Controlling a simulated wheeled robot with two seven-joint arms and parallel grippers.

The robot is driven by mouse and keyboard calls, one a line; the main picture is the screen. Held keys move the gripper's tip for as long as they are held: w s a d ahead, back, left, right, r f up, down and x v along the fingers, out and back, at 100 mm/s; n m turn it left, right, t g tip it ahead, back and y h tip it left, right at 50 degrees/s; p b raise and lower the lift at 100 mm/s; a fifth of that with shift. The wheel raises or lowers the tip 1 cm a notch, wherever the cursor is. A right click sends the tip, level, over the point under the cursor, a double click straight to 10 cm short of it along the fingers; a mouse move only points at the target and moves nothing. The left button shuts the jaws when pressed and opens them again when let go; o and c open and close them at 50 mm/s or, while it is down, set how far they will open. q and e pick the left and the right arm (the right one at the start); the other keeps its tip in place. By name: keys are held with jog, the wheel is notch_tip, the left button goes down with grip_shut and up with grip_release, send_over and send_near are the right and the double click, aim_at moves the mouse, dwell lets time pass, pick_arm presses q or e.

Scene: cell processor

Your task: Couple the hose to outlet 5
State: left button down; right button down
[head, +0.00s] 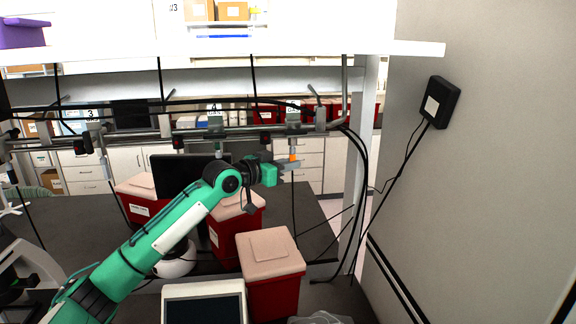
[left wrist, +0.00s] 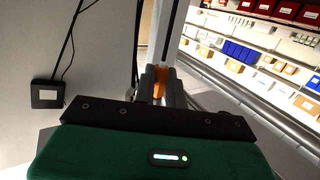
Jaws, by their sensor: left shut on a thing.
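My left gripper (head: 291,163) is shut on the orange end of the hose (head: 293,157), just below the pipe rail. The orange piece also shows between the fingers in the left wrist view (left wrist: 160,82). A thin dark line hangs down below the gripper in the head view. An outlet fitting (head: 293,127) with a small label sits on the rail directly above the orange end. Its number is too small to read, and I cannot tell whether the orange end touches it. Another fitting labelled 4 (head: 215,120) is to the left. My right gripper is not in view.
Red bins with pale lids (head: 273,280) stand on the dark bench below my arm. A black monitor (head: 170,172) stands behind the arm. Black cables hang at the rail's right end, near a white post (head: 367,140). A grey wall with a black box (head: 438,102) is at right.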

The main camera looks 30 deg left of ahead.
pick_arm(q)
jog(key=c, duration=1.4)
grip_release()
jog(key=b+v, duration=0.8)
jog(key=v, duration=0.5)
jog(key=shift+s+a+r, duration=0.1)
jog(key=shift+s, duration=0.3)
